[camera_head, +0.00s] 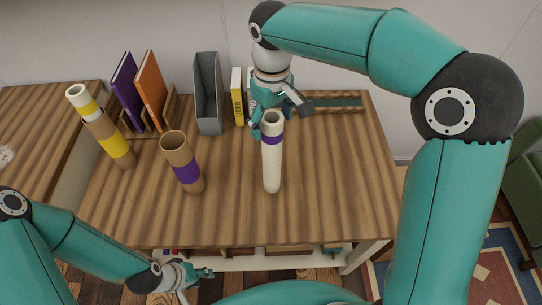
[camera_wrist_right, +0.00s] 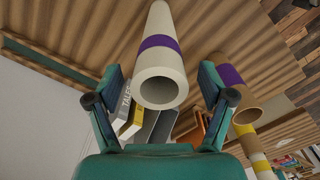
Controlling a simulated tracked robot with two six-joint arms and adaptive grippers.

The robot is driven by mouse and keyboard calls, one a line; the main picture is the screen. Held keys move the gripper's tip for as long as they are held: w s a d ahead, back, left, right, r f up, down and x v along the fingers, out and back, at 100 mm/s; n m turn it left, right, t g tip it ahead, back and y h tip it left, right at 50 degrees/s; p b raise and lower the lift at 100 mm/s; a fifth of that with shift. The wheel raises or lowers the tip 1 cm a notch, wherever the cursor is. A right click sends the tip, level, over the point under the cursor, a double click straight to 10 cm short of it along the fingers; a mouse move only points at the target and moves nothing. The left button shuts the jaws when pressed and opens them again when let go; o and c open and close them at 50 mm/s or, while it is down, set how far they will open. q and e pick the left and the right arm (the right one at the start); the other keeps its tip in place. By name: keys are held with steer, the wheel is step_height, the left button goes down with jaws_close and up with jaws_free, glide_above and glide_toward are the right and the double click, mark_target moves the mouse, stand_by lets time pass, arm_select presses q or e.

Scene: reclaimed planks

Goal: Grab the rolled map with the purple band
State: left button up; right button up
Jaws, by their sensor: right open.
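The rolled map with the purple band (camera_head: 271,172) is a cream hollow roll that stands upright on the wooden table. In the right wrist view the map (camera_wrist_right: 161,68) shows its open end between my right fingers. My right gripper (camera_head: 280,106) is open at the map's upper end, and it also shows in the right wrist view (camera_wrist_right: 160,84). I cannot tell whether a finger touches the map. My left gripper (camera_head: 199,274) is low, in front of the table edge; whether its fingers are open is unclear.
A brown tube with a purple band (camera_head: 178,152) stands left of the map. Farther left, a brown tube with a yellow band (camera_head: 116,147) holds a cream roll with a yellow band (camera_head: 82,100). A grey file holder (camera_head: 208,95) and books (camera_head: 150,88) stand behind. The table's right front is clear.

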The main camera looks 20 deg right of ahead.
steer(key=shift+f, duration=0.8)
steer(key=c, duration=1.5)
steer(key=shift+o, duration=0.2)
steer(key=shift+r, duration=0.15)
